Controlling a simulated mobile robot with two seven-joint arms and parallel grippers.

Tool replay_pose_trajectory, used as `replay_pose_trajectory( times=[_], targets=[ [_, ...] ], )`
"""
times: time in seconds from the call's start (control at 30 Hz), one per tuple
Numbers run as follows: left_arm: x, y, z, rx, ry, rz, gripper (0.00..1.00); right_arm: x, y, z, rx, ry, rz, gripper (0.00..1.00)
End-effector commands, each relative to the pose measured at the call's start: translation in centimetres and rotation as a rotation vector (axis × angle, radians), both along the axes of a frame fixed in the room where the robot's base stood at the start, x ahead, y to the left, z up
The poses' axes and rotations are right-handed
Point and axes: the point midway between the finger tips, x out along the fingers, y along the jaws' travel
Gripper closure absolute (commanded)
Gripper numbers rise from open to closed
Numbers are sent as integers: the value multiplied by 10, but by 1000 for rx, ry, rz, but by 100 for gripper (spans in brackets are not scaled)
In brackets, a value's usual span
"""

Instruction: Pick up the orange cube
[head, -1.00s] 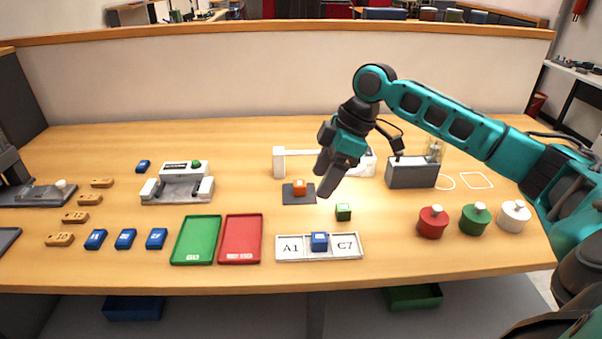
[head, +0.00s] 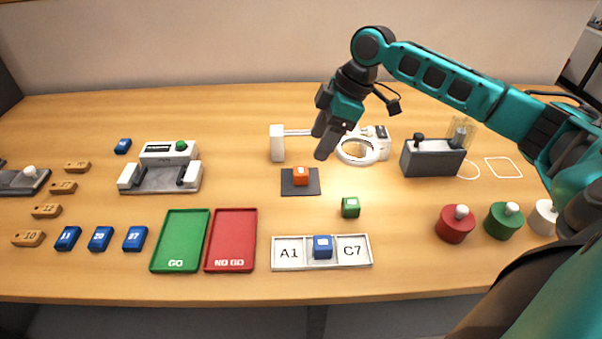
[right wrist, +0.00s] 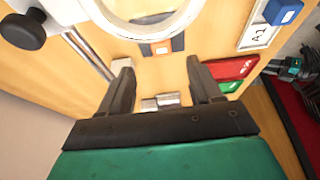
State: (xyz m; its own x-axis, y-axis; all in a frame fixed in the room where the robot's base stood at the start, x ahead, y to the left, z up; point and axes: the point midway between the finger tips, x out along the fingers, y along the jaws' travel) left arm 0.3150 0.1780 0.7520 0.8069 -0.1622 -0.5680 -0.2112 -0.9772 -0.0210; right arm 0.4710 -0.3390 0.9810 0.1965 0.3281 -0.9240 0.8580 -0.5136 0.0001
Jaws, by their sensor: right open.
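The orange cube (head: 300,175) has a pale top mark and sits on a small dark square plate (head: 287,189) near the table's middle. In the right wrist view the orange cube (right wrist: 161,50) shows small, beyond the jaws and below a white ring. My right gripper (head: 322,147) hangs in the air above and to the right of the cube, apart from it. In the right wrist view its two fingers (right wrist: 160,82) stand wide apart with nothing held between them. My left gripper is not in view.
A white ring-shaped device (head: 377,157) stands just right of my right gripper. A green cube (head: 350,207) and a blue cube (head: 322,247) in a labelled tray (head: 289,264) lie nearer the front. Green (head: 181,238) and red (head: 232,238) trays lie to the left.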

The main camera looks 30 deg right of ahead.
Motion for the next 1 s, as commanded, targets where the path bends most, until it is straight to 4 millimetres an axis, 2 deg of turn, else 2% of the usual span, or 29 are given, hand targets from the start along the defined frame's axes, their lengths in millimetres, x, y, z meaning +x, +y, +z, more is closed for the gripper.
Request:
replay_pose_trajectory(
  times=[0.1, 0.43, 0.7, 0.97, 1.0],
  targets=[
    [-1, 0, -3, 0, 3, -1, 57, 4, 7, -20, 2, 1, 1, 36],
    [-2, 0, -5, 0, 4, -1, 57, 9, 17, -41, 0, 0, 1, 36],
    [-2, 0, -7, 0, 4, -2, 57, 16, 32, -76, 0, 1, 0, 36],
    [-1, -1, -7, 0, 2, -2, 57, 17, 33, -79, -2, -1, 1, 36],
    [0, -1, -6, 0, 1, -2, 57, 17, 33, -79, -2, -1, 1, 40]
  ],
)
